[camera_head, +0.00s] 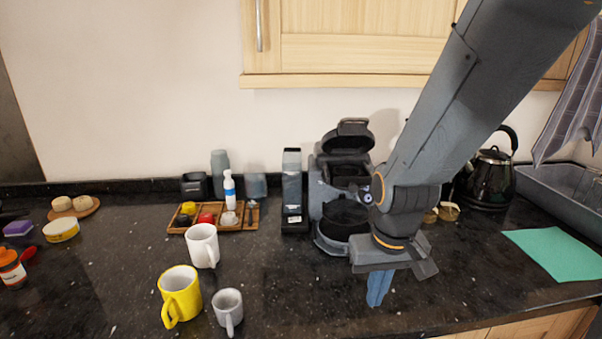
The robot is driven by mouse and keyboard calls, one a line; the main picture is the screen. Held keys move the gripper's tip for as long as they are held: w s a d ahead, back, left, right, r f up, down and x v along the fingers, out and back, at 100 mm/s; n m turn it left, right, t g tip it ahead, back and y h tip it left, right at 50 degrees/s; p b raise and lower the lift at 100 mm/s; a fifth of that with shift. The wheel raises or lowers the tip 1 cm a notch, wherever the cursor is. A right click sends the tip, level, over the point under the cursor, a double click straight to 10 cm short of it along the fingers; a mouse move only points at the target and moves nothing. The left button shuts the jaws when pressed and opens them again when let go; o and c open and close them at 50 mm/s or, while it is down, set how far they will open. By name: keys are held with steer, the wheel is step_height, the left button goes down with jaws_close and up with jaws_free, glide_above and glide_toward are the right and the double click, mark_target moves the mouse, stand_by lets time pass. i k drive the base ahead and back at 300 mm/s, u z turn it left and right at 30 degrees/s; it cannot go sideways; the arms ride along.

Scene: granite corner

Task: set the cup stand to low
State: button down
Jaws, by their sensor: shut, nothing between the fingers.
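A dark coffee machine (318,190) stands against the back wall in the middle of the counter, with its top lid raised. A round dark part with a grey base (328,245) shows at its front; I cannot tell the height of the cup stand there, and my arm hides the machine's right side. My gripper (378,302) is shut and empty. It points down over the counter, in front and to the right of the machine, apart from it. A white mug (203,246), a yellow mug (180,295) and a grey mug (228,309) stand at front left.
A wooden tray (247,222) with pods and a bottle, and a tall dark box (292,190), stand left of the machine. A black kettle (489,180), a green cloth (556,254) and a grey basin (571,196) are on the right. A wall cupboard (360,53) hangs above.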

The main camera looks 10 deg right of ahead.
mark_target(341, 212)
steer(key=k, duration=1)
steer(key=u, duration=0.65)
steer(key=i, duration=0.75)
steer(key=z, duration=0.65)
